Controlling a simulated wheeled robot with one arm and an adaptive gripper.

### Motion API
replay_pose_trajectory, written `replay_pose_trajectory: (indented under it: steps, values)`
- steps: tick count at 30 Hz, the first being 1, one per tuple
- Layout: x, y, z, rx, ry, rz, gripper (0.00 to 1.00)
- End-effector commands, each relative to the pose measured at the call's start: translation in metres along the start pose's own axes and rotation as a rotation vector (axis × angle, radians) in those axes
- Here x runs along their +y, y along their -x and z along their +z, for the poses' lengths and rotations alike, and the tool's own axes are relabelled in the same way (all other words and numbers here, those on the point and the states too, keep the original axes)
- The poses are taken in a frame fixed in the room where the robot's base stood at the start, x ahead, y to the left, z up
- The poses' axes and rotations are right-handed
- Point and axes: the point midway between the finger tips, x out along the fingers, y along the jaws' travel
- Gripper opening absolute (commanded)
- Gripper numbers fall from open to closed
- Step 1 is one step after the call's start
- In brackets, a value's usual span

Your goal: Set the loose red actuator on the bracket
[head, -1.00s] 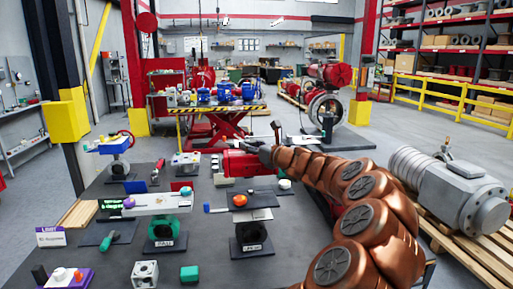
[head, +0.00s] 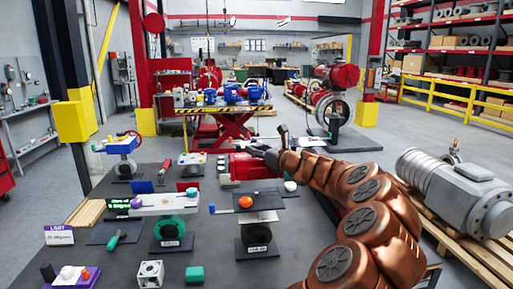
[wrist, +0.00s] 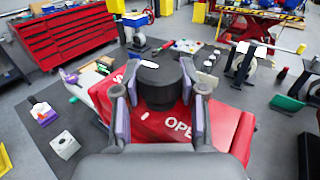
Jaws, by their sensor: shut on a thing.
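The loose red actuator (head: 250,166) has a dark round top housing (wrist: 158,80) and white lettering that reads partly "OPE". In the wrist view my gripper (wrist: 160,98) has its fingers on both sides of the dark housing, shut on it. In the head view my gripper (head: 271,155) is at the actuator's right end, over the far part of the bench. A black valve stand (head: 257,238) with a light plate (head: 262,217) on top stands nearer; this seems to be the bracket, but I cannot be sure. The actuator hides what is beneath it.
A blue-topped valve (head: 122,146) stands at the back left. A grey motor (head: 455,193) lies on a pallet at right.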

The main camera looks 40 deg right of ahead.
Motion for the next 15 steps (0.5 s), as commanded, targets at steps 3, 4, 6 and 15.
replay_pose_trajectory:
  steps: [3,4,6,15]
  values:
    - [0.000,0.000,-0.007,-0.005,0.000,0.001,0.00]
    - [0.000,0.000,-0.009,-0.005,0.000,0.001,0.00]
    - [0.001,0.000,-0.014,-0.005,0.001,0.001,0.00]
    - [0.001,0.000,-0.033,-0.005,0.000,0.002,0.00]
